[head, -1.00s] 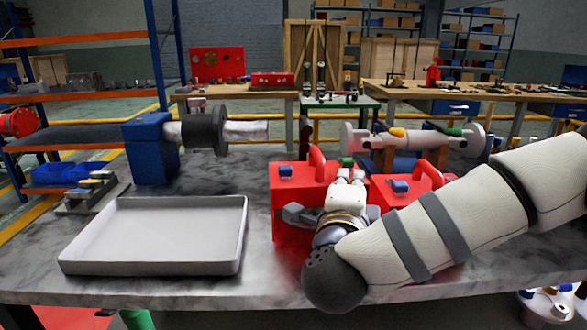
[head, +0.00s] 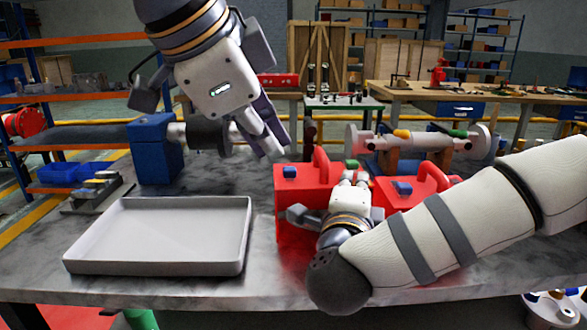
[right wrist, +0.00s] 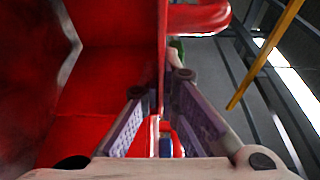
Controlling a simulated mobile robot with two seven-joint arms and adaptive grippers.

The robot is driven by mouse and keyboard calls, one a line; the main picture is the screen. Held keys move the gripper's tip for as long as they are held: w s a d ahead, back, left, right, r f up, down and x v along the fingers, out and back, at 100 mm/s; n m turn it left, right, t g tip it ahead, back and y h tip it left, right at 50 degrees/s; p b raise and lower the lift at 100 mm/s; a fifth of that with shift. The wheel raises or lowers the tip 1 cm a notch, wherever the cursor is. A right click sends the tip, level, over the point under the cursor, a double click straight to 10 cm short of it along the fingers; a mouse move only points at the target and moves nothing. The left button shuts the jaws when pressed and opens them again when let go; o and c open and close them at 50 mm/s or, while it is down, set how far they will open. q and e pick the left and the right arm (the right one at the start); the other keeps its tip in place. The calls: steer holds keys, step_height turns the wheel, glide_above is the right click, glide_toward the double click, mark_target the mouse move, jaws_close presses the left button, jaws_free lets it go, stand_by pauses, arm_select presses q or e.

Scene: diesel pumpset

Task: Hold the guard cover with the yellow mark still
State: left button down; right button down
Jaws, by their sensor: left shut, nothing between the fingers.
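Two red guard covers with looped handles stand side by side on the bench: a left one (head: 291,195) and a right one (head: 415,181). Each shows a blue mark; I see no yellow mark on either, and my right arm hides part of both. My right gripper (head: 350,178) points away between them; its fingertips are hard to see there. In the right wrist view its fingers (right wrist: 162,90) lie either side of a thin red edge (right wrist: 160,60); contact is unclear. My left gripper (head: 272,145) is shut and empty, above the bench, left of the left cover.
A grey tray (head: 160,240) lies empty at front left. A blue block with a shaft (head: 155,150) stands behind it. A shaft assembly (head: 440,143) with yellow and green marks lies behind the covers. Bare bench lies between tray and covers.

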arm_select(q)
glide_toward(303, 184)
step_height(303, 184, down, 4)
steer(key=s+d, duration=0.1)
steer(key=d, duration=0.1)
arm_select(e)
steer(key=shift+r, duration=0.1)
arm_select(q)
steer(key=w, duration=0.2)
steer(key=shift+w, duration=0.25)
steer(key=shift+w+a, duration=0.1)
steer(key=shift+w, duration=0.45)
steer(key=shift+w, duration=0.1)
